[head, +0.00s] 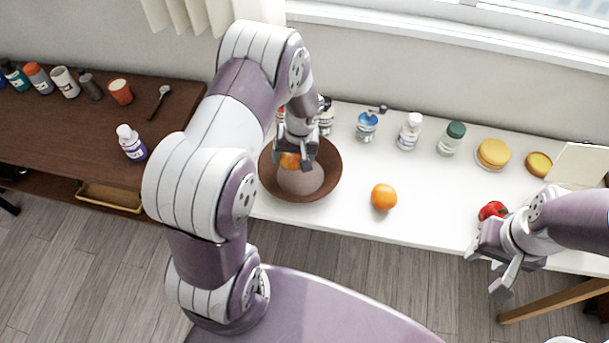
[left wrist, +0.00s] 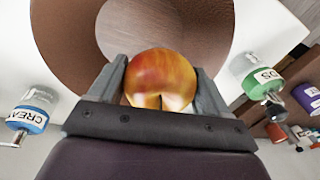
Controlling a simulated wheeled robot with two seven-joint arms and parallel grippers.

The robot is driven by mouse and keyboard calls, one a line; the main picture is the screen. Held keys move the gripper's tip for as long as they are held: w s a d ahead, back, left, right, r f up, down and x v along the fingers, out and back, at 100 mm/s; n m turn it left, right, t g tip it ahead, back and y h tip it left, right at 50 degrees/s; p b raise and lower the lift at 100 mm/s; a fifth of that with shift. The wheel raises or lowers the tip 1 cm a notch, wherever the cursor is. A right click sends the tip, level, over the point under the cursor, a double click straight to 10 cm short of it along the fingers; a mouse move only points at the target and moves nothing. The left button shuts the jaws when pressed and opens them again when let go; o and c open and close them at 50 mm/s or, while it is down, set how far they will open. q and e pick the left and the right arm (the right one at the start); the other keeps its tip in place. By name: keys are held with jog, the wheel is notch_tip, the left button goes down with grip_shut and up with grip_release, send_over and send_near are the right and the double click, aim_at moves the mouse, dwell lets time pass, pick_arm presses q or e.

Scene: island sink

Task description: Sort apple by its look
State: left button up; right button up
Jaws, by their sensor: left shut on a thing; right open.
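An apple (left wrist: 160,78), red and yellow, is held between the fingers of my left gripper (left wrist: 163,95). In the head view the apple (head: 290,161) shows just under my left gripper (head: 297,150), over the brown bowl (head: 325,178). The bowl (left wrist: 75,60) is also behind the apple in the left wrist view. I cannot tell whether the apple touches the bowl. My right gripper (head: 489,275) is open and empty at the front edge of the white table. A red fruit (head: 492,211), perhaps another apple, lies beyond it, partly hidden by my right arm.
An orange (head: 383,197) lies on the white table (head: 430,205), right of the bowl. Several jars and bottles, including a green-lidded jar (head: 451,138), line the back, with a yellow round container (head: 493,154). A brown table (head: 60,140) with bottles stands left. The front middle is clear.

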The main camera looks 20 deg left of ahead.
pick_arm(q)
notch_tip(320, 180, down, 2)
jog(key=shift+f+b, duration=0.15)
jog(key=shift+b, duration=0.3)
pick_arm(e)
jog(key=shift+f, duration=0.85)
pick_arm(q)
jog(key=o, duration=1.1)
jog(key=r, duration=0.4)
jog(key=d+r, duration=0.1)
jog(key=r, duration=0.3)
jog(key=d+r, duration=0.1)
jog(key=r, duration=0.3)
jog(key=shift+s+d+r+b, duration=0.1)
jog(key=shift+s+r+b, duration=0.1)
jog(key=shift+r+b, duration=0.15)
pick_arm(e)
jog(key=shift+f, duration=0.45)
pick_arm(q)
jog(key=shift+w, duration=0.1)
jog(key=s+d+r+m+t+h, duration=0.1)
jog(key=s+d+m, duration=0.4)
jog(key=s, duration=0.8)
jog(key=shift+d+r+h, duration=0.3)
jog(key=shift+d+h, duration=0.15)
jog(key=shift+h, duration=0.05)
